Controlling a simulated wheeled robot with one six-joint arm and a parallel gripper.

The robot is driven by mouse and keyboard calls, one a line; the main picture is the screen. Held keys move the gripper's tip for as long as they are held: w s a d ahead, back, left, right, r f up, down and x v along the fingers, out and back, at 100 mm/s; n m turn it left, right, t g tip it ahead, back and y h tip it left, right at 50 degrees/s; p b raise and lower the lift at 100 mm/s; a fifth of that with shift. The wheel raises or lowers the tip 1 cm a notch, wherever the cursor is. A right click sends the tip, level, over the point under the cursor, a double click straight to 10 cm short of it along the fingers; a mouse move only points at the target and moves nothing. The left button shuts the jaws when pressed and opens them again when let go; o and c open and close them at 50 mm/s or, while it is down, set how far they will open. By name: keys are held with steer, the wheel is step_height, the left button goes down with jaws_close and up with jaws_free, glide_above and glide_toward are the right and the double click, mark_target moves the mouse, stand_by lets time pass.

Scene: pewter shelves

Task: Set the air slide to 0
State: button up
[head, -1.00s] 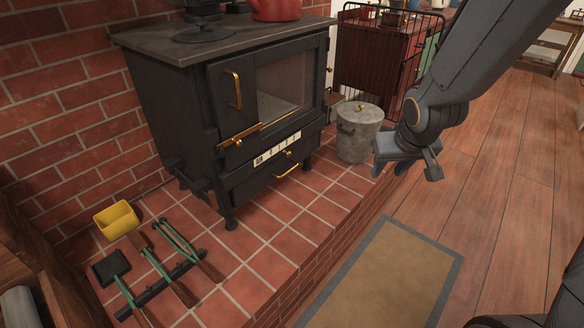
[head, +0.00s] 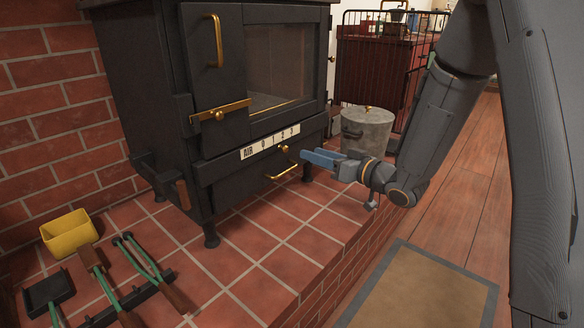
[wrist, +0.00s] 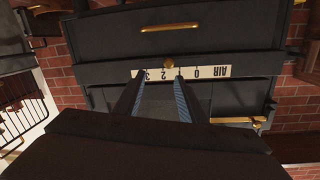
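The air slide's brass knob (head: 284,149) sits just below the white AIR scale (head: 256,150) on the black stove front. The wrist view shows the scale upside down (wrist: 210,72), with the knob (wrist: 168,62) close to the 2, on its side towards the 1. My gripper (head: 304,156) is in front of the stove, pointing at the knob from the right. In the wrist view its two fingers (wrist: 158,76) are spread, with the knob ahead between them. The gripper is open and empty, and I see no contact with the knob.
The drawer's brass handle (head: 282,172) is just below the knob. A brass door latch (head: 220,114) lies above left of the scale. A grey lidded bin (head: 366,130) stands behind my gripper.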

mark_target(287, 149)
steer(key=shift+n+g+y, duration=0.3)
steer(key=shift+y, duration=0.6)
steer(key=b+x, duration=0.1)
steer(key=x, duration=0.2)
steer(key=b+x, duration=0.1)
steer(key=x, duration=0.1)
steer(key=f+b+x, duration=0.1)
steer(key=x, duration=0.2)
steer(key=shift+s+a+b, duration=0.2)
steer(key=shift+a+b, duration=0.2)
steer(key=shift+a, duration=0.15)
jaws_close()
